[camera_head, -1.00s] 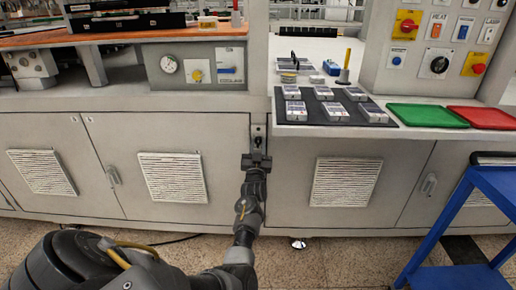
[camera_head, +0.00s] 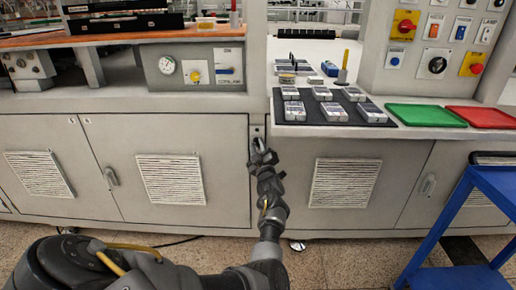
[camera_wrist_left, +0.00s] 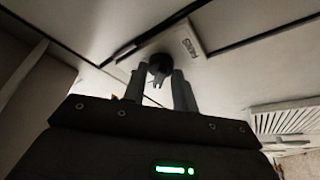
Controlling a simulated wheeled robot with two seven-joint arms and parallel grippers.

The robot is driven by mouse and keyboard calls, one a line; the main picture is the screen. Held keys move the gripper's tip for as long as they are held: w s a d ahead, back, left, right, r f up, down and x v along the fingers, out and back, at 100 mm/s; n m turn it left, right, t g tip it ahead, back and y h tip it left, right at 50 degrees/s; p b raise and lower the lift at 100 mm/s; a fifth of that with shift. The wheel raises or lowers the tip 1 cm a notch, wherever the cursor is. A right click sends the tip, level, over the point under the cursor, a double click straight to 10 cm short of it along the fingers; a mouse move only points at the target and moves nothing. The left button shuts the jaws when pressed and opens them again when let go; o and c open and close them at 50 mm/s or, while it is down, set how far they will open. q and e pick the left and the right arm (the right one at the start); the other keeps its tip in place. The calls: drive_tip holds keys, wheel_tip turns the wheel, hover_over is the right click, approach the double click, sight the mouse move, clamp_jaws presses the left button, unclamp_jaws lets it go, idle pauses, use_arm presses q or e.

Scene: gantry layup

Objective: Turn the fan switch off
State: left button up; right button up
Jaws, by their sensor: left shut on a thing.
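The fan switch (camera_head: 257,132) sits on a small plate on the narrow post between the left and right cabinets, just below counter height. In the left wrist view its dark round knob (camera_wrist_left: 160,64) is in front of a light plate with a printed label (camera_wrist_left: 190,48). My left gripper (camera_head: 259,147) is at the switch, and its two fingers (camera_wrist_left: 161,82) are shut on the knob, one on each side. The gripper is tilted in the head view. The fingers hide part of the knob, and its pointer position cannot be read. My right gripper is not in view.
Cabinet doors with louvred vents (camera_head: 172,178) flank the post. Above right, a counter holds a dark mat with several grey devices (camera_head: 333,112), a green tray (camera_head: 425,115) and a red tray (camera_head: 484,117). A blue cart (camera_head: 440,226) stands at the right.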

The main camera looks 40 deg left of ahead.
use_arm(q)
drive_tip(key=shift+w+d+n, duration=0.1)
drive_tip(key=shift+n, duration=0.5)
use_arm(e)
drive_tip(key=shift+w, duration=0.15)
use_arm(q)
drive_tip(key=o, duration=0.6)
